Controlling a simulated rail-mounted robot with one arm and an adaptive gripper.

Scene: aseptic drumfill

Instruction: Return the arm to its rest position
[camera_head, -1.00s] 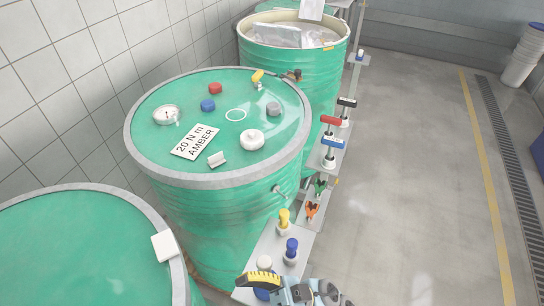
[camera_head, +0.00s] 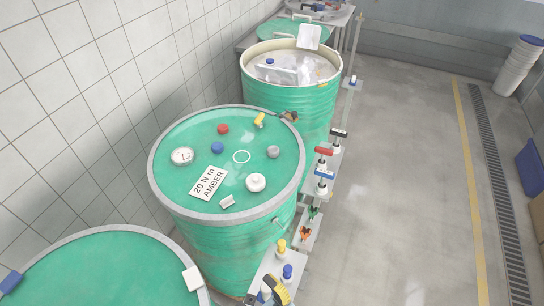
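A small part of my arm's end shows at the bottom edge as a yellow-and-black piece, which seems to belong to my gripper (camera_head: 280,292). It is beside the post with the blue knob (camera_head: 287,272), at the near end of the grey holder strip (camera_head: 262,268). The fingertips cannot be made out, so I cannot tell whether it is open or holds anything. The rest of my arm is below the picture.
A closed green drum (camera_head: 178,211) carries a label card (camera_head: 208,184), a gauge and several caps. Behind it stands an open drum (camera_head: 290,97); a green lid (camera_head: 95,270) is at lower left. Knobbed posts line the drums' right side.

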